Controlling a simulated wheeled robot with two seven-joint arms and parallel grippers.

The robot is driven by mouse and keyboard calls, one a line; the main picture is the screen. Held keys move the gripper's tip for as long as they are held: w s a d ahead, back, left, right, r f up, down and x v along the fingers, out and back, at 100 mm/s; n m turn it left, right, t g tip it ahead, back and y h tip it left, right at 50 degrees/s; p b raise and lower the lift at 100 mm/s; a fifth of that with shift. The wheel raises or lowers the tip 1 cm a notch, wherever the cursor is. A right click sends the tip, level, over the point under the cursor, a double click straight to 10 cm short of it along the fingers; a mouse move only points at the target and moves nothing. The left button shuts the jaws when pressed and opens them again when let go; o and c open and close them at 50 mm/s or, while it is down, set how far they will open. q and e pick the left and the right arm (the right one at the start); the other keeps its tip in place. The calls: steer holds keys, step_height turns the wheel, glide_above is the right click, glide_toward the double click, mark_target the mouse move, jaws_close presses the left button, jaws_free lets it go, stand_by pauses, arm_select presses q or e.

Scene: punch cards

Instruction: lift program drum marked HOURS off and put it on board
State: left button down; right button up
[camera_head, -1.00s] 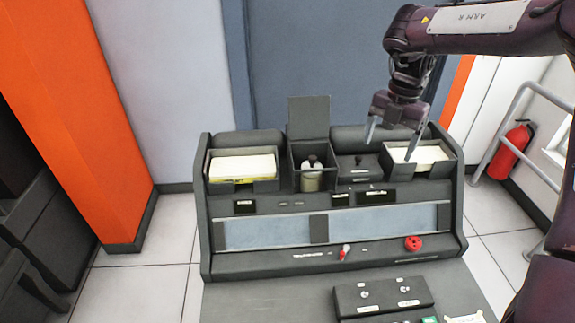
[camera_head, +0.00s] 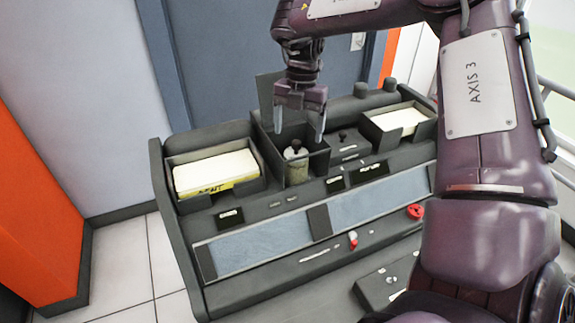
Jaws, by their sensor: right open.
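A pale drum with a dark knob on top (camera_head: 296,165) stands upright in an open square well (camera_head: 318,160) in the middle of the dark console. I cannot read any marking on it. The well's lid (camera_head: 266,98) stands raised behind it. My right gripper (camera_head: 299,132) points down above the well, its two fingers apart and empty, with the drum's knob just below them. It does not appear to touch the drum. I cannot tell which surface is the board. My left gripper is not in view.
Card trays with pale stacks stand to the left (camera_head: 216,172) and right (camera_head: 400,120) of the well. A red knob (camera_head: 415,211) and a small red-and-white switch (camera_head: 352,238) sit on the lower console. My right arm covers the right side of the view.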

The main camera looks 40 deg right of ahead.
mark_target(296, 150)
steer(key=f, duration=0.2)
steer(key=f+p, duration=0.1)
steer(key=f, duration=0.1)
steer(key=a+f, duration=0.1)
steer(key=f, duration=0.1)
steer(key=shift+s+f, duration=0.2)
steer(key=shift+s, duration=0.05)
steer(key=shift+f, duration=0.4)
steer(key=c, duration=1.2)
steer(key=shift+c, duration=0.2)
steer(key=shift+r, duration=0.15)
